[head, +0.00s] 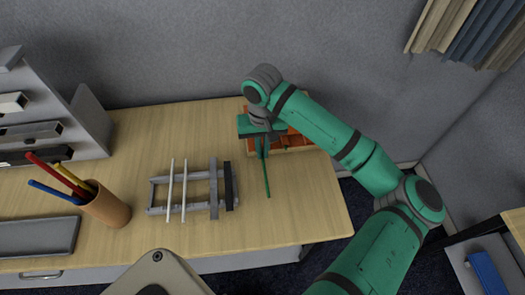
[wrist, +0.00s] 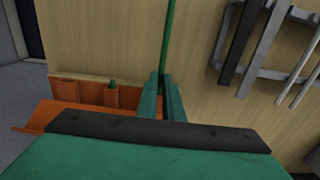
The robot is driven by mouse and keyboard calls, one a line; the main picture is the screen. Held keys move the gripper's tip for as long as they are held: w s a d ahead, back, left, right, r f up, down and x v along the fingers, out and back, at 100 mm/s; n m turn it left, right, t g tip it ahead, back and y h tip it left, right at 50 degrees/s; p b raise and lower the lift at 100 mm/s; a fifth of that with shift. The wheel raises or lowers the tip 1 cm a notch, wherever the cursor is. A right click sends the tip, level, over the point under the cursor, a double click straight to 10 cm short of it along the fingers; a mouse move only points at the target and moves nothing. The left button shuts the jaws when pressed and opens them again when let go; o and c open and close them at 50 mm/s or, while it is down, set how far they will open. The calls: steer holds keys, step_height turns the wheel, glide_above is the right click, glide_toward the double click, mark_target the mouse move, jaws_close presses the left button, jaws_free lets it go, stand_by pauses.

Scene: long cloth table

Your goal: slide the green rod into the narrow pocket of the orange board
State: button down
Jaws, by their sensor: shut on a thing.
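The green rod (head: 267,180) is a thin stick that reaches from my gripper toward the table's front edge in the head view. My gripper (head: 262,142) is shut on it; in the wrist view the rod (wrist: 168,35) runs up and away from between the two fingers (wrist: 161,85). The orange board (head: 292,142) is behind and right of my gripper in the head view, partly hidden by my arm. I cannot tell which pocket is narrow.
A grey rack (head: 152,197) with two pale rods (head: 169,190) lies left of the gripper. A pencil cup (head: 107,205), a grey tray (head: 38,236) and a stepped grey holder (head: 85,120) are farther left. Bare tabletop (head: 300,205) lies front right, ending at the right edge.

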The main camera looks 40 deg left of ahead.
mark_target(264, 166)
steer(key=shift+w+a, duration=0.5)
steer(key=shift+a, duration=0.1)
stand_by(0.3)
steer(key=shift+s+d, duration=0.9)
steer(key=shift+d, duration=0.15)
steer(key=shift+s+d, duration=0.85)
steer(key=shift+d, duration=0.2)
steer(key=shift+w+a, duration=0.9)
steer(key=shift+a, duration=0.2)
steer(key=shift+w+a, duration=0.85)
steer(key=shift+a, duration=0.2)
stand_by(1.9)
steer(key=c, duration=1.8)
jaws_free()
step_height(264, 166, up, 11)
steer(key=shift+f, duration=0.1)
